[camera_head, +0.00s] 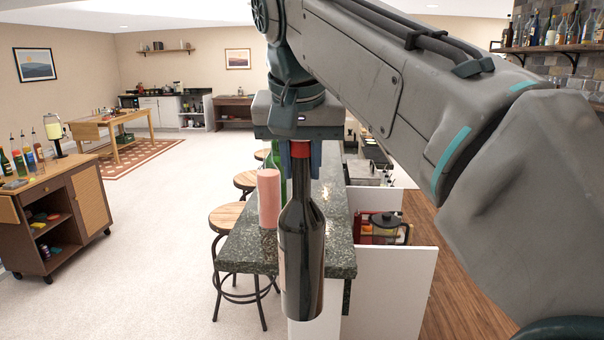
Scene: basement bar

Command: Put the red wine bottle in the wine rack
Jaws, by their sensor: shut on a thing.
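A dark red wine bottle (302,250) with a red cap hangs upright in the head view, in front of the near end of the bar counter. My gripper (301,150) is shut on its red neck from above. The bottle's base hangs free, and part of a pale label shows on its left side. I cannot make out a wine rack in this view; my arm covers much of the right side.
The dark granite counter (240,250) holds a pink cylinder (268,198) and a green bottle (274,172). Wooden stools (228,218) stand along its left. A cart with bottles (70,205) stands at far left. Carpet between is clear.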

